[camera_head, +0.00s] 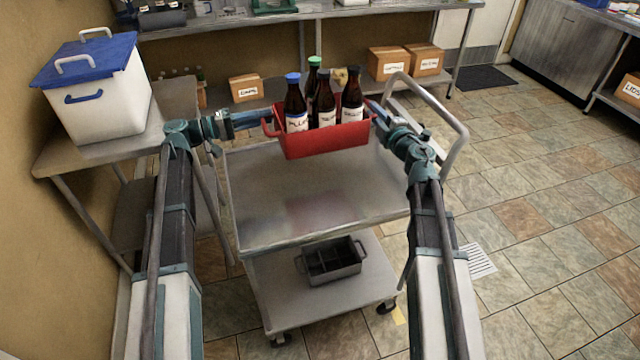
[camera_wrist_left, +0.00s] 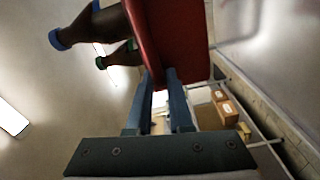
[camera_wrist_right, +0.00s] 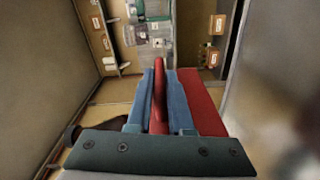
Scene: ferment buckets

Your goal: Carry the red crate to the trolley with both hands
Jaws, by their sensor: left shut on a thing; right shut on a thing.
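The red crate (camera_head: 326,140) holds several dark bottles (camera_head: 322,103) with white labels, standing upright. It is above the top shelf of the metal trolley (camera_head: 262,232), over its far part, with a faint reddish reflection on the shelf below. My left gripper (camera_head: 262,118) is shut on the crate's left handle; its fingers and the red wall (camera_wrist_left: 180,40) show in the left wrist view. My right gripper (camera_head: 377,112) is shut on the right handle (camera_wrist_right: 160,95), seen between its fingers in the right wrist view. The crate's far side is hidden.
A grey divided crate (camera_head: 333,262) sits on the trolley's lower shelf. The trolley's push handle (camera_head: 455,120) rises at the right. A white bucket with a blue lid (camera_head: 92,92) stands on the left table (camera_head: 60,150). Tiled floor is free at the right.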

